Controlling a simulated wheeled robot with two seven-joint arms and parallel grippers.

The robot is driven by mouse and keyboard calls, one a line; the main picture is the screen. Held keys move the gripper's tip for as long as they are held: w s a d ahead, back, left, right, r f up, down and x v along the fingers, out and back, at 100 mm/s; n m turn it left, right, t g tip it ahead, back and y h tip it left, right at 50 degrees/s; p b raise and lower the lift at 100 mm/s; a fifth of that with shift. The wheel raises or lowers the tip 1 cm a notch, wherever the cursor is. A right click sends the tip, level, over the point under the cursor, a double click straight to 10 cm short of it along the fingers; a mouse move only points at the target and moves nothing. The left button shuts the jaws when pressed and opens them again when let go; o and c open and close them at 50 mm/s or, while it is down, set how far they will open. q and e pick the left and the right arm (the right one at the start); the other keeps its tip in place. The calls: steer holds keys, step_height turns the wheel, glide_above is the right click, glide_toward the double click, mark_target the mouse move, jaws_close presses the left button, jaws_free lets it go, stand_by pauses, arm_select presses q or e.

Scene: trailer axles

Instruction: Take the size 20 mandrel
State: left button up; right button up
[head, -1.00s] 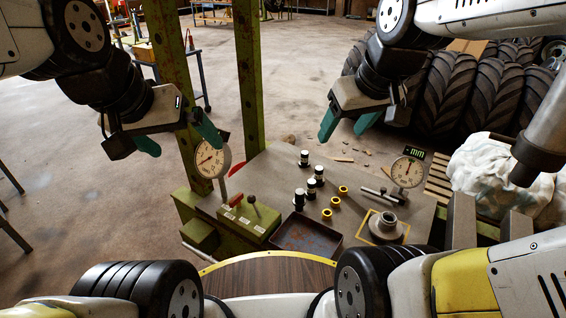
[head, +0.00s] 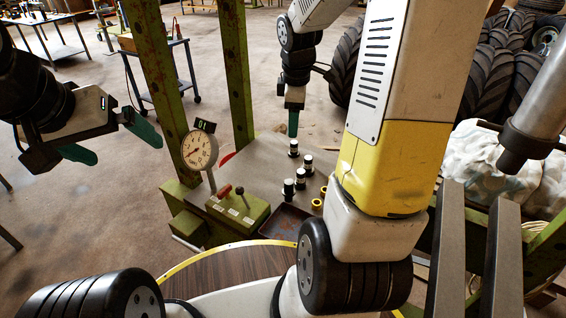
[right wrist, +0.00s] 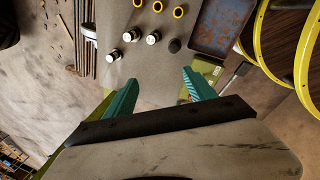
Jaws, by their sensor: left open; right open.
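Several small black-and-white mandrels stand upright on the grey bench top (head: 262,160); in the head view one is at the back (head: 293,148), one right of it (head: 308,163), others nearer (head: 300,178). No size marking is readable, so I cannot tell which is size 20. My right gripper (head: 293,124) is above the bench's far edge, seen edge-on, behind the mandrels. In the right wrist view my right gripper (right wrist: 158,88) is open and empty, with the mandrels (right wrist: 131,36) beyond its fingertips. My left gripper (head: 120,142) is open and empty, left of the bench.
A dial gauge (head: 198,150) and a green lever box (head: 238,213) stand at the bench's left. Yellow rings (right wrist: 157,7) and a rusty tray (right wrist: 222,28) lie near the mandrels. Green posts (head: 160,80) rise behind. My right arm hides the bench's right side.

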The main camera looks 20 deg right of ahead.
mark_target(300, 180)
steer(key=w+d+f+n+g, duration=0.1)
steer(key=w+d+f+n, duration=0.1)
steer(key=f, duration=0.6)
steer(key=w+d+f+n, duration=0.1)
steer(key=w+f+n, duration=0.1)
steer(key=f+n, duration=0.3)
steer(key=w+d+f+n+g, duration=0.1)
steer(key=w+d+f+n, duration=0.1)
steer(key=f, duration=1)
steer(key=shift+w+d+f+n+g+y, duration=0.3)
steer(key=shift+w+n, duration=0.15)
steer(key=shift+n, duration=0.25)
steer(key=shift+s+d+f, duration=0.1)
steer(key=shift+f, duration=2.6)
jaws_close()
